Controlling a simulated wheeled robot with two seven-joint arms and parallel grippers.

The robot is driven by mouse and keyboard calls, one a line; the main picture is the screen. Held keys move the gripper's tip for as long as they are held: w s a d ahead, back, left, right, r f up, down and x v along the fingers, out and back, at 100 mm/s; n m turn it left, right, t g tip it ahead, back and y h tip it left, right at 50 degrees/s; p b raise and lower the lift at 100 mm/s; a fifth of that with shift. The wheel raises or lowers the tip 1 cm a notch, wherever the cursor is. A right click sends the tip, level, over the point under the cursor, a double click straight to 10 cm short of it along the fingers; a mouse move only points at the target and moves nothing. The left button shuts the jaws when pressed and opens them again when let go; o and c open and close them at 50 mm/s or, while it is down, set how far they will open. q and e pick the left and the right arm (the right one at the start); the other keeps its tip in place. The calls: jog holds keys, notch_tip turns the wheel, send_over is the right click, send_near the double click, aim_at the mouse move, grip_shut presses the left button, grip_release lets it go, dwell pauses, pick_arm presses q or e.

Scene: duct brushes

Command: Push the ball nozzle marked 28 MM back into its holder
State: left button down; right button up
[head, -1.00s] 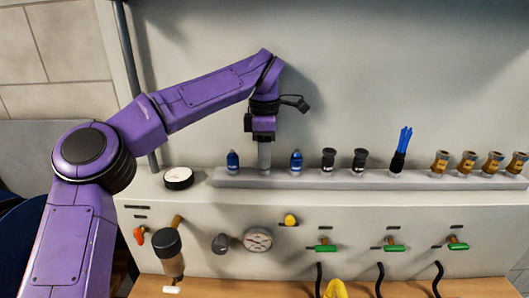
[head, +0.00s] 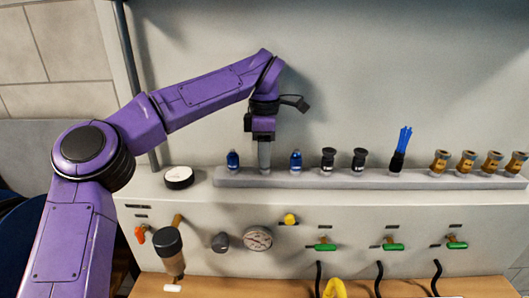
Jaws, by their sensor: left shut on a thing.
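My left gripper (head: 263,139) points down over the long grey holder rail (head: 380,180). It is shut on a grey nozzle (head: 264,155), which stands upright at the rail between two blue nozzles. The left blue nozzle (head: 233,160) and the right blue nozzle (head: 296,160) sit upright in the rail. Any marking on the held nozzle is too small to read, and its top is hidden by the gripper. I cannot tell how deep its lower end sits in the holder. My right gripper is not in view.
Further right on the rail stand two black nozzles (head: 328,160), a brush with blue bristles (head: 401,150) and several brass nozzles (head: 440,162). A white dial (head: 179,177) lies left of the rail. Below are a gauge (head: 257,238) and green-handled valves (head: 325,246).

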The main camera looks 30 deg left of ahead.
pick_arm(q)
jog(key=shift+f+b, duration=0.3)
jog(key=shift+f, duration=0.25)
jog(key=c, duration=0.8)
grip_release()
jog(key=shift+o, duration=0.2)
notch_tip(320, 180, up, 11)
jog(key=shift+f+p, duration=0.15)
jog(key=shift+p, duration=1.1)
